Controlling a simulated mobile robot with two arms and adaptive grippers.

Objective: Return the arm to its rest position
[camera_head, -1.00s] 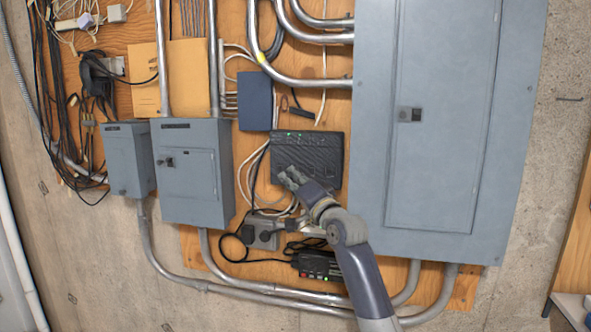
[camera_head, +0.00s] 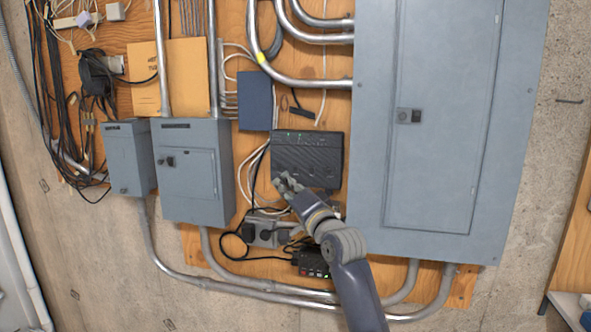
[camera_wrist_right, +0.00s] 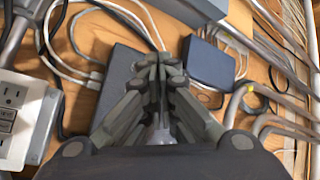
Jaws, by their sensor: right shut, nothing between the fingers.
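My right arm comes in from the lower right of the head view. Its gripper (camera_head: 284,182) is shut and empty, in front of the lower left part of a black router-like box (camera_head: 318,152) with small green lights. I cannot tell whether the fingertips touch the box. In the right wrist view the fingers of my right gripper (camera_wrist_right: 158,68) are together with nothing between them. A dark flat box (camera_wrist_right: 118,75) lies behind them, and cables run beyond. My left gripper is not in view.
A large grey panel (camera_head: 450,130) stands right of the arm. Two smaller grey boxes (camera_head: 190,190) are at the left. An outlet box (camera_head: 265,232), loose cables and a black power strip (camera_head: 310,262) sit below the gripper. Metal conduits (camera_head: 240,289) run along the bottom.

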